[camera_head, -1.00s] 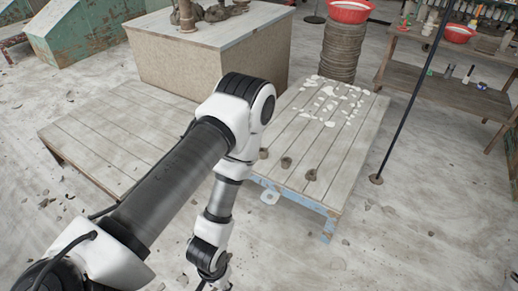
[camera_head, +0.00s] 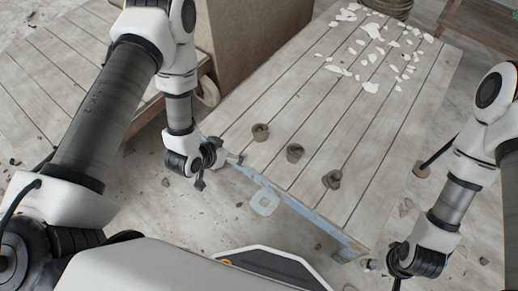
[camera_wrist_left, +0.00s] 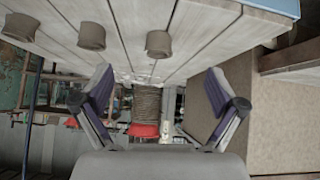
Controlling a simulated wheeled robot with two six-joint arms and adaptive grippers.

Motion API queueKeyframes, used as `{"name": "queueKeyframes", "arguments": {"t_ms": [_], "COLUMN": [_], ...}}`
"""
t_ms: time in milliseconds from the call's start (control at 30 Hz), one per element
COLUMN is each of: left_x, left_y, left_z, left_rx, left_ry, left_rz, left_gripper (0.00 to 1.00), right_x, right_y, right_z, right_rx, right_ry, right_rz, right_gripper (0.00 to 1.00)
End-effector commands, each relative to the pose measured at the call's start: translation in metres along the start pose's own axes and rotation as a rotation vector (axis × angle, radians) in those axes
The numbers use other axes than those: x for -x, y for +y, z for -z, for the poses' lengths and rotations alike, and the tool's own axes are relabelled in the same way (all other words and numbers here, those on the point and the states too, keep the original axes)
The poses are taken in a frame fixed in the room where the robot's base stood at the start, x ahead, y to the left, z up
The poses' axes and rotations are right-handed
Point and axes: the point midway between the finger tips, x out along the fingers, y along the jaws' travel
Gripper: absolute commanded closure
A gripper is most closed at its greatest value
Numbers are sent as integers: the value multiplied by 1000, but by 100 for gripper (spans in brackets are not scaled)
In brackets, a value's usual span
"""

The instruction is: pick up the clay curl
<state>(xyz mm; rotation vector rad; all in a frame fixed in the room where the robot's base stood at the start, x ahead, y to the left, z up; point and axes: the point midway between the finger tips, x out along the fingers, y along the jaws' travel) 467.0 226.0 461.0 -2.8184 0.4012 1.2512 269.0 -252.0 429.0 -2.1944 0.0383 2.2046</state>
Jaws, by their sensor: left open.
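Three small brown clay curls stand in a slanting row near the front edge of the plank table: the left curl (camera_head: 260,131), the middle curl (camera_head: 295,152) and the right curl (camera_head: 331,179). The left wrist view, which looks upside down, also shows three curls along its top, one of them near the middle (camera_wrist_left: 159,44). My left gripper (camera_head: 236,158) is at the table's front left corner, beside and apart from the left curl. Its fingers are spread and empty in the left wrist view (camera_wrist_left: 160,85). My right gripper (camera_head: 368,265) is low, off the table's front right corner; its fingers are too small to read.
The plank table (camera_head: 322,125) has a blue front edge. Many white scraps (camera_head: 372,31) lie at its far end, with bare planks between. A low wooden platform (camera_head: 50,75) and a large box (camera_head: 245,40) stand to the left. A pole base (camera_head: 422,170) stands right of the table.

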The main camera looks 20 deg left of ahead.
Motion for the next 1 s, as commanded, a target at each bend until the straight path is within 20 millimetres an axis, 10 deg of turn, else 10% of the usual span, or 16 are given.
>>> {"name": "queueKeyframes", "arguments": {"t_ms": [33, 233, 1000], "left_x": [-49, -106, -180], "left_y": [-6, -13, -2], "left_z": [-19, 0, 43], "left_rx": [-25, -109, -133], "left_ry": [81, 349, 426], "left_rz": [-12, -53, -65], "left_gripper": [4, 4, 4], "right_x": [-60, -132, -179], "right_y": [0, 1, 1], "right_z": [0, 0, 1], "right_rx": [0, 0, 0], "right_ry": [-1, 0, 1], "right_rz": [0, 0, 0], "right_gripper": [60, 60, 60]}}
